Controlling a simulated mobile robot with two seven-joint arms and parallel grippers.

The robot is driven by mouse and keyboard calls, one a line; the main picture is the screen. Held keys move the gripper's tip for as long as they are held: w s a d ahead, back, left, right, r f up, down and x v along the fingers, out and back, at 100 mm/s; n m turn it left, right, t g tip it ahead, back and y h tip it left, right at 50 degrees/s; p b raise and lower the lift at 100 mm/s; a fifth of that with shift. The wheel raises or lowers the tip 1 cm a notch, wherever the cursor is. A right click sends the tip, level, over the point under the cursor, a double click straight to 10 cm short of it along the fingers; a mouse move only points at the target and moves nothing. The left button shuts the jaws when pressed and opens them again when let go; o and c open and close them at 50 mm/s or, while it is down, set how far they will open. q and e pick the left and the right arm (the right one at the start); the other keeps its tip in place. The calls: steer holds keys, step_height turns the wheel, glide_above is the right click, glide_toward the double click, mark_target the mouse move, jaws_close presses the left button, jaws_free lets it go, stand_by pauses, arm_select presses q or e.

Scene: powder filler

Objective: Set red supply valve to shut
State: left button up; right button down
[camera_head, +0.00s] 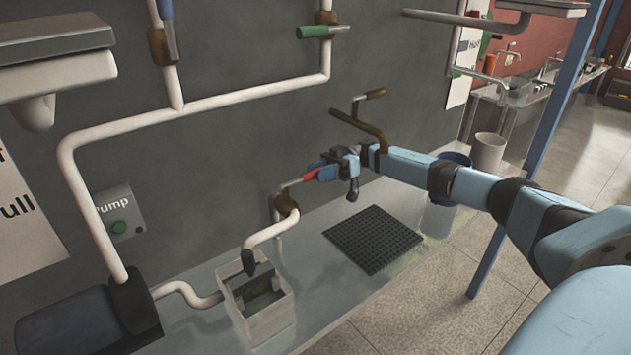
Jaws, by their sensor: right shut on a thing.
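The red supply valve handle (311,175) sticks out to the right from a brass valve body (285,206) on a white pipe, above the bench. My right gripper (322,172) is shut on the red handle at its outer end and partly hides it. The handle points right and slightly up, across the line of the pipe's lower run. The pipe's spout (249,262) ends over a white square container (262,309). My left gripper does not show in this view.
A pump box (120,213) with a green button is on the wall. A brown crank pipe (362,122) stands just above my right gripper. A black mat (373,239) lies on the bench.

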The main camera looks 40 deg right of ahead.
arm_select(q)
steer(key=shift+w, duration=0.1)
arm_select(e)
steer(key=shift+w+g, duration=0.15)
steer(key=shift+g, duration=0.15)
steer(key=c, duration=0.8)
jaws_free()
steer(key=shift+w+a, duration=0.1)
arm_select(q)
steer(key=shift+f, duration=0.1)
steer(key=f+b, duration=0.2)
steer(key=b, duration=0.1)
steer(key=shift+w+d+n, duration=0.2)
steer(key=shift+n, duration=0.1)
arm_select(e)
steer(key=d, duration=1.3)
steer(key=shift+s+d, duration=0.2)
steer(key=shift+d, duration=0.2)
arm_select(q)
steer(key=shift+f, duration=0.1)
